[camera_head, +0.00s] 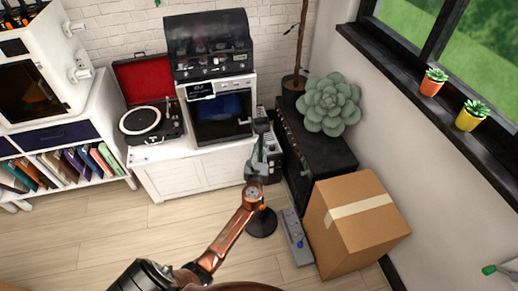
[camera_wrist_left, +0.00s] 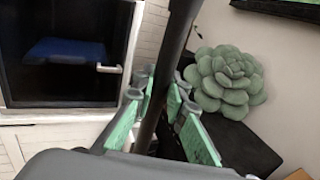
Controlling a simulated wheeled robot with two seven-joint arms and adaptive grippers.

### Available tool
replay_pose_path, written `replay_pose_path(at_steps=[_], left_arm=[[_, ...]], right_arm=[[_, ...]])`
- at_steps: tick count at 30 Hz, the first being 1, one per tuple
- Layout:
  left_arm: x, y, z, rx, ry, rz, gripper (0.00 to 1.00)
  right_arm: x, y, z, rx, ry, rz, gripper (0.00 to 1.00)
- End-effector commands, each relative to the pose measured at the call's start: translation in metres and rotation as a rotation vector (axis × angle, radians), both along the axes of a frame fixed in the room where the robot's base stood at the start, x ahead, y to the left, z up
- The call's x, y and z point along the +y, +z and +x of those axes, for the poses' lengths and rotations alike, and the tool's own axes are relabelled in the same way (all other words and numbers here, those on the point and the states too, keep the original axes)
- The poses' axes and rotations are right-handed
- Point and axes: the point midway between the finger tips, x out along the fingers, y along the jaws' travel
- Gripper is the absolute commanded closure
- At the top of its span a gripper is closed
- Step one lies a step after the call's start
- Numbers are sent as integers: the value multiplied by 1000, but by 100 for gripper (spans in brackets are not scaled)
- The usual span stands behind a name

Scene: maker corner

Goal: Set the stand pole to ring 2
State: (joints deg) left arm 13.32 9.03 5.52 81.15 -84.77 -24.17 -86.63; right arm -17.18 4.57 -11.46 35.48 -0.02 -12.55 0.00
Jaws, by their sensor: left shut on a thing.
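The stand has a dark upright pole and a round black base (camera_head: 262,224) on the wood floor, in front of the white cabinet. My left gripper (camera_head: 257,168) is at the pole, well above the base. In the left wrist view the dark pole (camera_wrist_left: 180,45) runs up between the green-padded fingers of my left gripper (camera_wrist_left: 163,112), which is shut on it. The pole's top end (camera_head: 262,126) shows above the gripper in the head view. I cannot make out any ring marks or numbers. My right gripper is not in view.
A cardboard box (camera_head: 352,240) and a grey strip-like device (camera_head: 297,238) lie right of the base. A black cabinet (camera_head: 318,150) with a succulent (camera_head: 330,104) stands behind them. An oven (camera_head: 221,110) and record player (camera_head: 150,122) are behind left. Floor at left is clear.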

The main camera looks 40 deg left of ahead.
Motion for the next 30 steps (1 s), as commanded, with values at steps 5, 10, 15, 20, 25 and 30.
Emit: replay_pose_path(at_steps=[5,10,15,20,25,30], left_arm=[[1,32,1,-10,2,4,100],[1,43,1,-10,3,3,100],[1,47,0,-8,3,2,100],[2,46,0,-8,3,3,100],[1,45,0,-7,3,2,100],[1,45,0,-5,2,3,79]], right_arm=[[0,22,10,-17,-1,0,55],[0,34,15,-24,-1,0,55],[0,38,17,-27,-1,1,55],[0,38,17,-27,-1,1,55],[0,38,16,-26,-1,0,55],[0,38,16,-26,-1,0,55]])
